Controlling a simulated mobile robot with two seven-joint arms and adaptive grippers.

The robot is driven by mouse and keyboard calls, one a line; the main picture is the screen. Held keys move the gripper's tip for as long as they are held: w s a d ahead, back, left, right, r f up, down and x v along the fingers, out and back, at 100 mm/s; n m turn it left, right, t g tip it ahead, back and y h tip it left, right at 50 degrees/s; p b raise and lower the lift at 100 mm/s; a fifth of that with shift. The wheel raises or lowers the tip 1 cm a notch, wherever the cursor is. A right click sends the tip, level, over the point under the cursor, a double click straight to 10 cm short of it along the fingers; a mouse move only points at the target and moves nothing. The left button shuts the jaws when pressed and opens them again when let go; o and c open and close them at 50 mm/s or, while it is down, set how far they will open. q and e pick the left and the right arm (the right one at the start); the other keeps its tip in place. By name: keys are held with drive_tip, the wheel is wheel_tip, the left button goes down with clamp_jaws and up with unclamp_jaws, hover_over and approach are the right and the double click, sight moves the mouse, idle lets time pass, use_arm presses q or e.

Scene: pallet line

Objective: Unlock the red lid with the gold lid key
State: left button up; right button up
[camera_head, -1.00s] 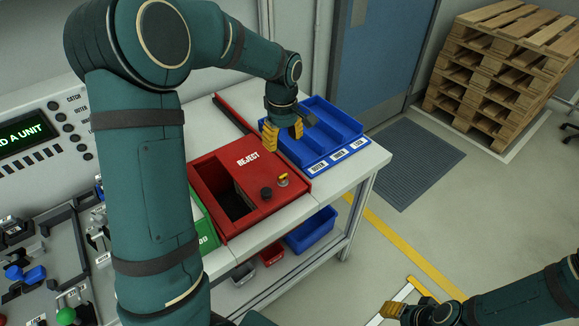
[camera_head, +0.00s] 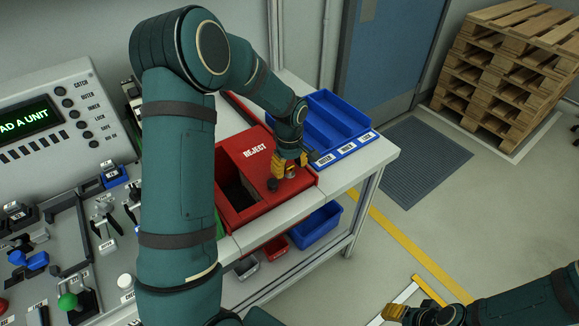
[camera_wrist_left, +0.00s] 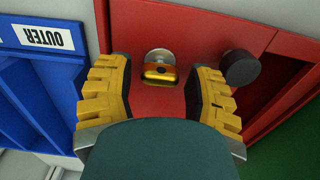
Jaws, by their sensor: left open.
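The red REJECT box (camera_head: 228,208) stands on the bench with a red lid (camera_head: 262,160) over part of its top and a dark opening at its left. The gold lid key (camera_wrist_left: 160,72) sits in a round silver lock on the lid. A black knob (camera_wrist_left: 240,67) stands beside it, also visible in the head view (camera_head: 272,184). My left gripper (camera_head: 290,168) is over the lid at the key. In the wrist view its yellow fingers (camera_wrist_left: 158,98) are open, one on each side of the key and apart from it. My right gripper (camera_head: 412,310) is low at the right, away from the box.
A blue divided tray (camera_head: 345,152) with labels stands right of the red box. The grey panel (camera_head: 90,262) with fixtures and a display is at the left. Blue (camera_head: 315,228) and red bins sit on the shelf below. Stacked pallets (camera_head: 505,70) stand at the back right.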

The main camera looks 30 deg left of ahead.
use_arm(q)
drive_tip(key=c, duration=0.9)
drive_tip(key=shift+m, duration=0.3)
drive_tip(key=m, duration=0.4)
drive_tip(key=shift+m+p, duration=0.3)
drive_tip(key=m, duration=0.4)
drive_tip(key=shift+s+m, duration=0.1)
drive_tip(key=shift+m, duration=0.2)
drive_tip(key=m+p, duration=0.1)
drive_tip(key=m, duration=0.3)
drive_tip(key=shift+m+p, duration=0.45)
drive_tip(key=shift+m, duration=1.65)
drive_tip(key=shift+f, duration=0.1)
